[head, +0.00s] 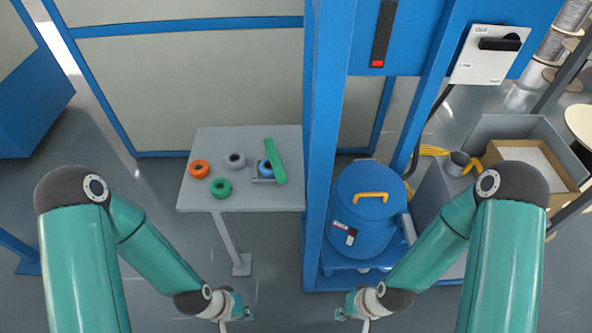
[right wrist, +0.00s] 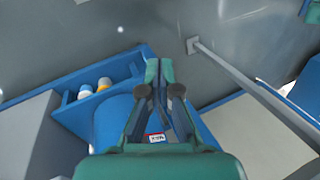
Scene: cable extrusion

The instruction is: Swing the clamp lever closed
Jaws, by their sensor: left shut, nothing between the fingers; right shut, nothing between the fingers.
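On the grey table in the head view, a long green bar (head: 275,161) lies tilted across a small grey clamp base (head: 256,180) that has a blue ring-shaped part (head: 265,169) in it. The bar looks like the clamp lever; the picture is too small to tell its joint. My left gripper (head: 240,310) is shut and empty, low in front of the table and well apart from it. My right gripper (head: 347,310) is shut and empty, low in front of the blue drum. In the right wrist view its fingers (right wrist: 158,68) are together.
The grey table (head: 215,145) also bears orange, grey and green rings. A blue post (head: 318,140) stands just right of the table. A blue drum (head: 362,200) with a yellow handle stands right of the post. A panel with a switch (head: 488,55) is at upper right.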

